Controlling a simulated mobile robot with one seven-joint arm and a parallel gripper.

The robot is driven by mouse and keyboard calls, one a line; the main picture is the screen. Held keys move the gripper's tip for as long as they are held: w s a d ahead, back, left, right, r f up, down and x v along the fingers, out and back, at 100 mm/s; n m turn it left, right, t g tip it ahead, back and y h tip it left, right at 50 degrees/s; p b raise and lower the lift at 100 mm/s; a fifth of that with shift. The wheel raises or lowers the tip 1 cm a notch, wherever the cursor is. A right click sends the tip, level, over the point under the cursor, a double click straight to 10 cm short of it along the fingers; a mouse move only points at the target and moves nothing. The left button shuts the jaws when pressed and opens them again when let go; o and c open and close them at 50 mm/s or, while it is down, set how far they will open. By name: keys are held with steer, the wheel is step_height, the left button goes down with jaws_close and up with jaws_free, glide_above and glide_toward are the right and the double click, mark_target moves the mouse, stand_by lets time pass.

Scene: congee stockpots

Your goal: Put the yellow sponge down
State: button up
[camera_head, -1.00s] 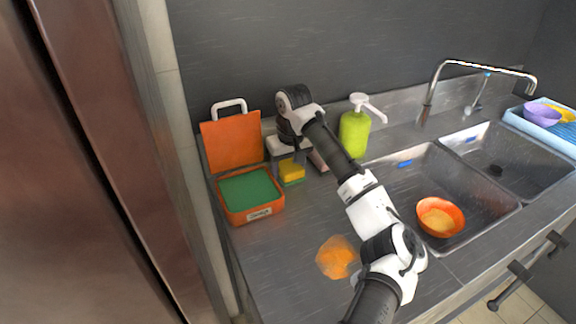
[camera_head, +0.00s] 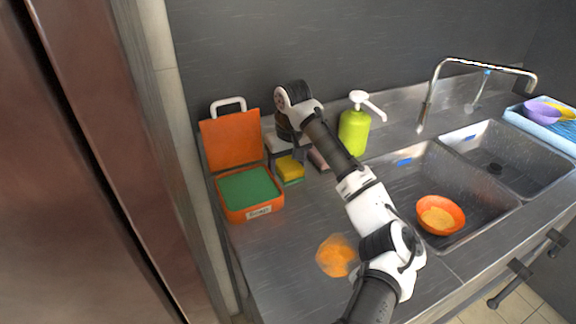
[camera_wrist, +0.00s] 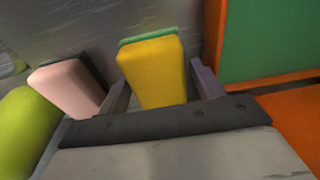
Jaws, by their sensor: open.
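The yellow sponge (camera_head: 289,168) has a green layer and rests on the steel counter, just right of the orange box. In the wrist view the yellow sponge (camera_wrist: 153,70) lies between the two fingers of my gripper (camera_wrist: 160,88). The fingers are open, with a gap visible on the right side of the sponge; the left finger is very close to it. In the head view my gripper (camera_head: 298,155) is low over the counter behind the sponge, partly hidden by my arm.
An orange box (camera_head: 236,212) with a green inside and raised lid stands left. A pink sponge (camera_head: 318,160) and a green soap bottle (camera_head: 354,132) are to the right. An orange bowl (camera_head: 440,226) sits in the sink. An orange spill (camera_head: 337,256) marks the front counter.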

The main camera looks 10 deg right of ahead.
mark_target(291, 167)
step_height(291, 167, up, 12)
steer(key=s, duration=0.1)
steer(key=shift+s+d+f+b, duration=0.25)
steer(key=shift+s+d+b, duration=0.05)
